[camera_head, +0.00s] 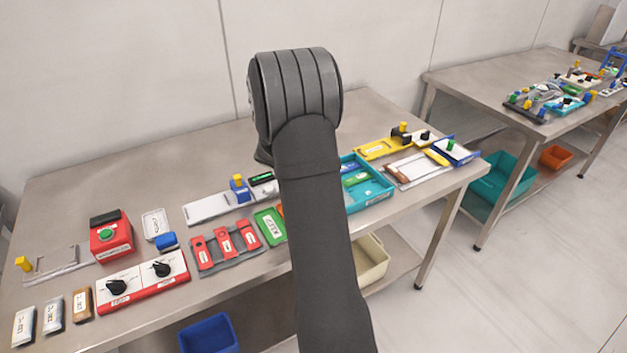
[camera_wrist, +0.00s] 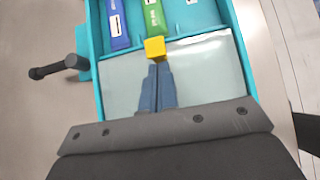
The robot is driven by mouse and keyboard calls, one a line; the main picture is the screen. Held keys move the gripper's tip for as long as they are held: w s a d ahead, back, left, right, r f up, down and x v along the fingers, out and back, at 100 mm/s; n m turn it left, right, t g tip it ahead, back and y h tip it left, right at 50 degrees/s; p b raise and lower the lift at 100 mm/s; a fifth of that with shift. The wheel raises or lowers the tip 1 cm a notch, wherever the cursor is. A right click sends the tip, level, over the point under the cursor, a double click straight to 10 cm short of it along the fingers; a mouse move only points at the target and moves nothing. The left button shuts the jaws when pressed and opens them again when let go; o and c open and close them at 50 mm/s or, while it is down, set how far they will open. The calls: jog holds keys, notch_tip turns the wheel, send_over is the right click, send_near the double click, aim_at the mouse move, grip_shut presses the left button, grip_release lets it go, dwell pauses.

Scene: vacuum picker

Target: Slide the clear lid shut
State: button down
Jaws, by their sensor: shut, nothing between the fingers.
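The teal box (camera_wrist: 92,22) fills the wrist view, and the clear lid (camera_wrist: 205,75) covers its near part. The far part is uncovered and holds a blue pack (camera_wrist: 117,22) and a green pack (camera_wrist: 153,17). A yellow knob (camera_wrist: 155,47) stands at the lid's far edge. My gripper (camera_wrist: 157,66) is shut and empty, its fingertips just on the near side of the knob; I cannot tell whether they touch. In the head view the teal box (camera_head: 378,194) is partly hidden behind my arm, and my gripper is hidden.
A black-handled part (camera_wrist: 58,68) sticks out left of the box. On the steel table (camera_head: 105,178) stand a red button box (camera_head: 111,241), a switch panel (camera_head: 141,281), a grey holder with red pieces (camera_head: 225,247) and a yellow tray (camera_head: 378,150). Bare tabletop lies behind them.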

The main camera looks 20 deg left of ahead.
dwell(0.3)
jog(key=w+d, duration=0.9)
jog(key=shift+w, duration=0.1)
jog(key=shift+w+d, duration=0.3)
jog(key=shift+d, duration=0.1)
jog(key=shift+d+r, duration=0.1)
jog(key=s+a, duration=0.1)
jog(key=a, duration=0.1)
jog(key=s+a, duration=0.1)
jog(key=s, duration=0.1)
jog(key=shift+s+a, duration=0.2)
jog(key=shift+a, duration=0.2)
jog(key=v, duration=0.9)
jog(key=shift+r, duration=0.3)
jog(key=shift+s, duration=0.15)
